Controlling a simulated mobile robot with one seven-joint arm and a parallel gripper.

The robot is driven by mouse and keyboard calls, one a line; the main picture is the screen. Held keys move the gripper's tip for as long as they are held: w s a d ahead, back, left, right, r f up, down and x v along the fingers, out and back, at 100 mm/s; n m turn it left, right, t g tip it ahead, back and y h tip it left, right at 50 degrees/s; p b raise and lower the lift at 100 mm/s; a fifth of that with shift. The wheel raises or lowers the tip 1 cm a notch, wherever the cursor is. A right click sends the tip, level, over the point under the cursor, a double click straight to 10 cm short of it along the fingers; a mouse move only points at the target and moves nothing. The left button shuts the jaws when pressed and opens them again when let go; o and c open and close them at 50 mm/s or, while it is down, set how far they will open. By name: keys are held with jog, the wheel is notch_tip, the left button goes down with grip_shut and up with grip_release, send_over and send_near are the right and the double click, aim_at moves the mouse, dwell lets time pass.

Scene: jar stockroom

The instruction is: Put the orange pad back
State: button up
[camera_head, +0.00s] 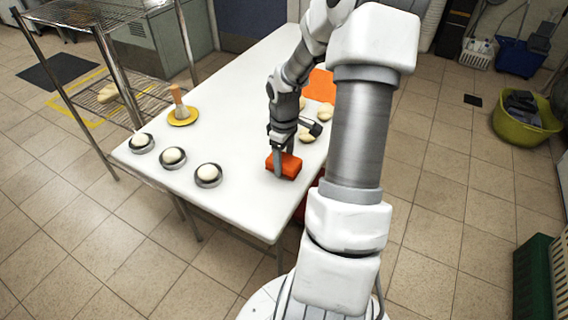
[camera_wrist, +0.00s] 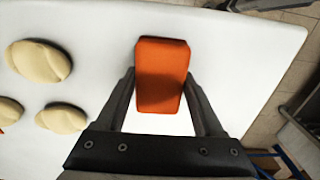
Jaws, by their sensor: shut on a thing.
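The orange pad (camera_head: 285,169) is a thick red-orange block with rounded edges. It is at the right-hand side of the white table (camera_head: 225,105), near its front end; I cannot tell if it rests on the top or is just above it. My gripper (camera_head: 281,163) points down and is shut on the pad. In the wrist view the pad (camera_wrist: 161,62) sits between the two fingertips of my gripper (camera_wrist: 160,80). A flat, brighter orange sheet (camera_head: 321,84) lies farther back on the table, partly hidden by my arm.
Several pale dough-like lumps (camera_wrist: 40,61) lie on the table behind my gripper, near the orange sheet. Three pale balls in dark dishes (camera_head: 208,175) line the left front edge. The middle of the table is clear.

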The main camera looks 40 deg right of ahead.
aim_at(284, 159)
jog(key=shift+f, duration=0.35)
jog(key=o, duration=1.2)
notch_tip(284, 159, up, 12)
jog(key=p, duration=0.4)
jog(key=shift+r, duration=0.15)
